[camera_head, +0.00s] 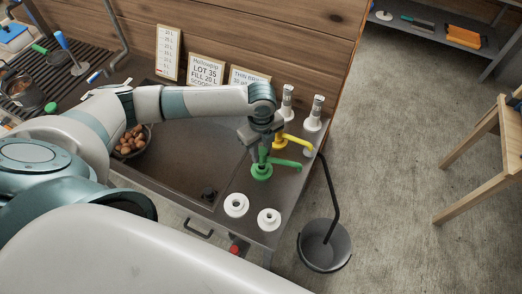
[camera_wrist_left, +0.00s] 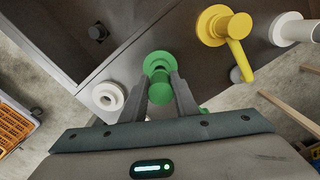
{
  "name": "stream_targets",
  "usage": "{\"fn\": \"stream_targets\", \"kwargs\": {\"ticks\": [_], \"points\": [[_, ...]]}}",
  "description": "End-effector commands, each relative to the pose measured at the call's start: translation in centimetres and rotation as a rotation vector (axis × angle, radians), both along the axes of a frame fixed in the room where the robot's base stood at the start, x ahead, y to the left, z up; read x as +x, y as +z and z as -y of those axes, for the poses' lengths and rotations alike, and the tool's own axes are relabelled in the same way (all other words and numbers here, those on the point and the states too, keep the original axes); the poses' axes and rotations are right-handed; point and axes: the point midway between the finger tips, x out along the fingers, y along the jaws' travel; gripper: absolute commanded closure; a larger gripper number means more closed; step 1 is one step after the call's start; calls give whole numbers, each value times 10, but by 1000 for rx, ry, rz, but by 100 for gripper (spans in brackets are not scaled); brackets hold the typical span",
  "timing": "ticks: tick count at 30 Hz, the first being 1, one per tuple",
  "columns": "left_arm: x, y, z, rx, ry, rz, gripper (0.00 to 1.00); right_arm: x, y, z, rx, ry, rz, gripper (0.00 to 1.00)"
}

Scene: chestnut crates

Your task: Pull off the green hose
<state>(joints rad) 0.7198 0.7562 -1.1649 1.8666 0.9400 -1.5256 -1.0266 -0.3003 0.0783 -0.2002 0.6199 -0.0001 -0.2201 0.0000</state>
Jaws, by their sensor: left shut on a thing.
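The green hose (camera_head: 262,171), a tap-like piece with a round flange and a side spout, stands on the right end of the counter. My left gripper (camera_head: 263,150) comes down on it from above and is shut on its upright part. In the left wrist view the green hose (camera_wrist_left: 158,63) shows its flange beyond the fingers, and my left gripper (camera_wrist_left: 162,98) has one finger on each side of its stem. The flange appears to be at the counter; I cannot tell whether it is seated. My right gripper is not in view.
A yellow tap-like piece (camera_head: 279,141) stands close behind the green one, with white ones (camera_head: 315,114) farther back. Two empty white collars (camera_head: 236,205) sit in front. A dark bucket (camera_head: 324,246) stands on the floor at right. A bowl of chestnuts (camera_head: 132,141) is at left.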

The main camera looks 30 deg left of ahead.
Motion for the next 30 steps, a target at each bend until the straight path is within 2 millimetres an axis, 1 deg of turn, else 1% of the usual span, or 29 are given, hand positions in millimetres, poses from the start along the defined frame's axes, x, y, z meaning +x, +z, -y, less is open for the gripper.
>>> {"fn": "stream_targets", "kwargs": {"ticks": [11, 22, 30], "points": [[0, 1, 0, 0, 0, 0, 100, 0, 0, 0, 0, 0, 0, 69], [0, 1, 0, 0, -1, -1, 100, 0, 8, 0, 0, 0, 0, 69], [0, 0, 0, 0, -1, 0, 100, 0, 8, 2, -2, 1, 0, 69]]}}
